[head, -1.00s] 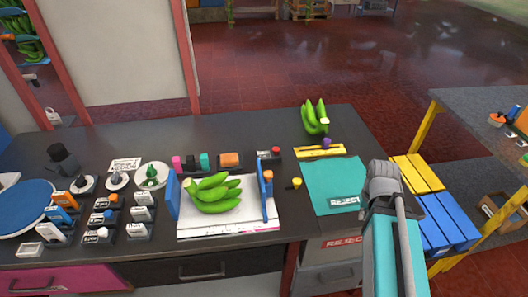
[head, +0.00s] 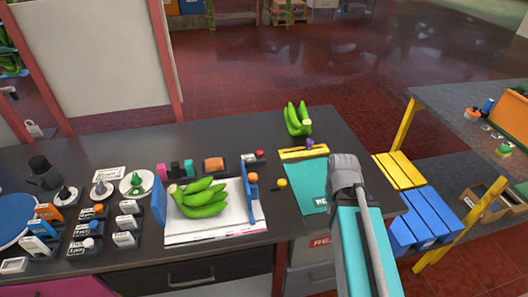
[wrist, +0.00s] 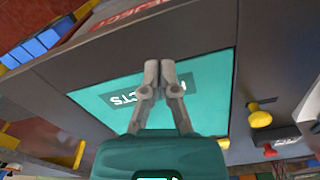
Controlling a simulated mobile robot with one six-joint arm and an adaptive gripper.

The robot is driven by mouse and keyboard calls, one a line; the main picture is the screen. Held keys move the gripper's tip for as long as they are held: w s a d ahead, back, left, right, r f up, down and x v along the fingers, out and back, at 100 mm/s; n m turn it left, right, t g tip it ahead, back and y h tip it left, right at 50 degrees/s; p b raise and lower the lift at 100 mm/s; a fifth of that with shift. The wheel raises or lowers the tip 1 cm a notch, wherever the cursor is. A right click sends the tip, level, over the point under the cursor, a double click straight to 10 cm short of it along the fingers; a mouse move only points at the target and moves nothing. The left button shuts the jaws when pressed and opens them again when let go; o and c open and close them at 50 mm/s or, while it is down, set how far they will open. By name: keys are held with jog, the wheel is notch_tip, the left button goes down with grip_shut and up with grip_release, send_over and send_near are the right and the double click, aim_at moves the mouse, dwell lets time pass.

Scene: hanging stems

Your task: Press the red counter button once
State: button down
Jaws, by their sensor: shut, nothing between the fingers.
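The red counter button (head: 260,154) sits on a small dark box on the counter, behind the white tray with bananas. In the wrist view a red button (wrist: 270,151) shows at the lower right beside a yellow knob. My gripper (wrist: 158,68) is shut and empty, its fingertips over the teal reject mat (wrist: 210,72). The button lies apart from the fingers, off to the lower right in the wrist view. In the head view my arm covers part of the mat (head: 308,185), and the fingertips cannot be made out.
A yellow knob (head: 282,184) stands between the tray (head: 215,238) and the mat. A yellow bar with a purple knob (head: 309,142) lies behind the mat, near loose green bananas (head: 298,120). Blue and yellow crates (head: 425,215) stand right of the counter.

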jog(key=w+a+r+n+t+h+p, duration=0.1)
jog(key=w+a+r+t+h+p, duration=0.15)
jog(key=w+a, duration=0.45)
jog(key=w+a+r+t+h+p, duration=0.15)
jog(key=w+a+r, duration=0.3)
jog(key=w, duration=0.45)
notch_tip(320, 180, up, 5)
jog(key=n+t+p, duration=0.2)
jog(key=t+p, duration=0.1)
jog(key=t, duration=0.1)
send_over(260, 152)
jog(key=shift+a+r+h, duration=0.1)
jog(key=shift+h, duration=0.3)
jog(key=shift+b, duration=0.4)
notch_tip(260, 152, down, 9)
jog(key=b, duration=0.8)
jog(key=shift+r, duration=0.1)
jog(key=shift+b, duration=0.35)
jog(key=shift+s+f+b, duration=0.15)
jog(key=shift+f+b, duration=0.15)
jog(key=shift+f, duration=0.1)
